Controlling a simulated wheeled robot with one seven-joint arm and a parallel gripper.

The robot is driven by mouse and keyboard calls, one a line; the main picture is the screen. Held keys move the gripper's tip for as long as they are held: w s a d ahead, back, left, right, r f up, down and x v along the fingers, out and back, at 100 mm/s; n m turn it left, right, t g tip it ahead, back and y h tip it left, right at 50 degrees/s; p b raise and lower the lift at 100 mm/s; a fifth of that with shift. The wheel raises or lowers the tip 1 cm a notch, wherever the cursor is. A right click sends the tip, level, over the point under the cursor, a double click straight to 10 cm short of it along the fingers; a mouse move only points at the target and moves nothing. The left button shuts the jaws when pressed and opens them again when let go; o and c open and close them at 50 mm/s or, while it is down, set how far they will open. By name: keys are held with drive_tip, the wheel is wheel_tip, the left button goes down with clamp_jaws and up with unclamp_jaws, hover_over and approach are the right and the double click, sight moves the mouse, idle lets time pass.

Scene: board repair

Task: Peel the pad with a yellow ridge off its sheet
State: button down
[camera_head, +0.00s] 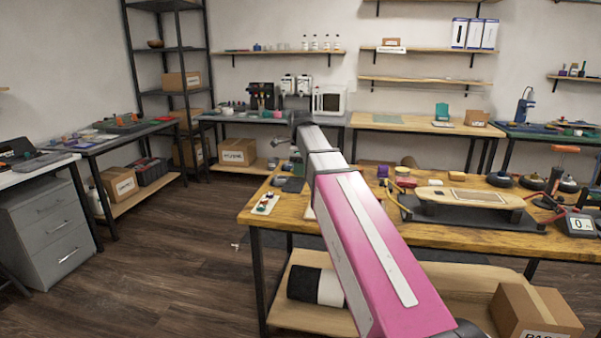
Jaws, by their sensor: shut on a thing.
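A small white sheet (260,210) with a few small coloured pads lies on the left front part of the wooden workbench (275,229). Red and green show on it, but the pads are too small to make out a yellow ridge. A white sliver (308,213) shows at the left edge of my arm, and the arm hides the rest of it. My pink and white arm crosses the middle of the picture.
A wooden board (462,196) sits raised on a dark stand on the workbench. Dark round pots (534,182), a meter (580,224) and a purple block (382,171) stand nearby. A cardboard box (535,310) is below at the right. Open floor lies left of the bench.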

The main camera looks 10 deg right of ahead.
drive_tip(key=shift+r, duration=1.25)
